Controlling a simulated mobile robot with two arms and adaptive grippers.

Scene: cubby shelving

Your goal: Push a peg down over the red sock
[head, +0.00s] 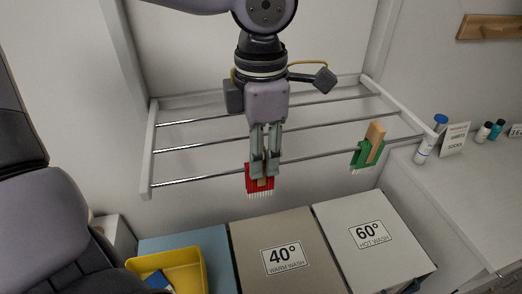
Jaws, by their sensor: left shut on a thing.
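The red sock (251,180) hangs over the front rail of a white drying rack, with white fringe-like ends at its bottom. My left gripper (265,174) points down at the sock, its fingers close together on a small wooden peg (262,184). The peg's light wood shows below the fingertips, in front of the red cloth. The fingers hide its upper part and the rail there, so I cannot tell how far it straddles the rail. My right gripper is not in view.
A green sock (361,158) with a wooden peg (375,136) over it hangs farther right on the rack (210,179). Below stand 40° (252,232) and 60° (345,210) boxes and a yellow bin (190,259). A counter (470,185) with bottles is at right.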

